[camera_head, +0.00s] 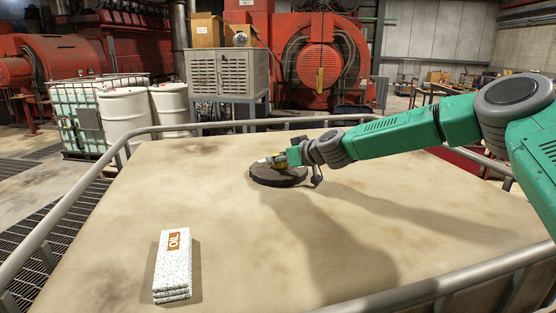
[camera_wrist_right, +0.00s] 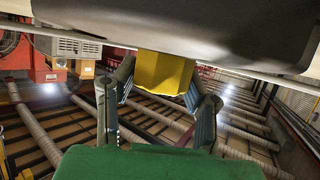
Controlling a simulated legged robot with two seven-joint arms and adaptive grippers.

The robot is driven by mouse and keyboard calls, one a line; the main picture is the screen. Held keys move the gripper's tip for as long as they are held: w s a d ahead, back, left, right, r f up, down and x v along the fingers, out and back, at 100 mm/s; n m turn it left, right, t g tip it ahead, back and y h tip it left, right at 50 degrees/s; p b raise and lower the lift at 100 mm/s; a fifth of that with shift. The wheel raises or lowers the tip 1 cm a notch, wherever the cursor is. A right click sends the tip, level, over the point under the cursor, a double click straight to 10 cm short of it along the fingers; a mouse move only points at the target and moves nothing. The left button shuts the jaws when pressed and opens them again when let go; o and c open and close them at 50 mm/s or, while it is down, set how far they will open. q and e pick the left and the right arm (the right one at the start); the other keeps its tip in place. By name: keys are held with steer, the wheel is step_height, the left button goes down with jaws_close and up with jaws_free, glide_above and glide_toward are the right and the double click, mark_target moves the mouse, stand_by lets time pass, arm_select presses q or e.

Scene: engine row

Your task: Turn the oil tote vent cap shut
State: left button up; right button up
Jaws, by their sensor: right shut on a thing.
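The vent cap is a dark round disc (camera_head: 278,176) with a yellow grip on its top, lying on the broad tan surface (camera_head: 150,205) near its far side. In the right wrist view the yellow faceted grip (camera_wrist_right: 163,73) stands between the two fingers, with a dark, blurred mass (camera_wrist_right: 215,28) above it. My right gripper (camera_head: 281,160) reaches in from the right and is shut on this yellow grip; it also shows in the right wrist view (camera_wrist_right: 160,88). The gripper partly hides the cap in the head view. My left gripper is not in view.
A white speckled stack labelled OIL (camera_head: 173,264) lies at the front left. A grey rail (camera_head: 225,126) runs round the surface. Beyond it stand white drums (camera_head: 124,114), a caged tote (camera_head: 75,113), a grey cabinet (camera_head: 229,74) and red engines (camera_head: 318,68). The middle of the surface is clear.

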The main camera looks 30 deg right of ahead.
steer(key=shift+a+m+h+p, duration=0.1)
steer(key=shift+m+h+p, duration=0.2)
steer(key=shift+m+h, duration=0.25)
steer(key=m+h+p, duration=0.6)
steer(key=h, duration=0.1)
steer(key=shift+r+h, duration=0.15)
steer(key=shift+h, duration=0.1)
steer(key=m+g+h+p, duration=0.1)
steer(key=m+h, duration=0.1)
steer(key=m, duration=0.1)
steer(key=shift+g+h, duration=0.4)
steer(key=shift+w+f+m+g+h, duration=0.15)
steer(key=shift+f+m+g+h, duration=0.15)
steer(key=shift+m+g+h, duration=0.45)
steer(key=shift+c, duration=0.2)
steer(key=shift+f+m+g+h, duration=0.2)
steer(key=shift+m+g+h, duration=0.65)
steer(key=shift+m, duration=0.25)
steer(key=shift+m+g+h+b, duration=0.3)
steer(key=shift+m+g+b, duration=0.1)
steer(key=shift+m+g, duration=0.15)
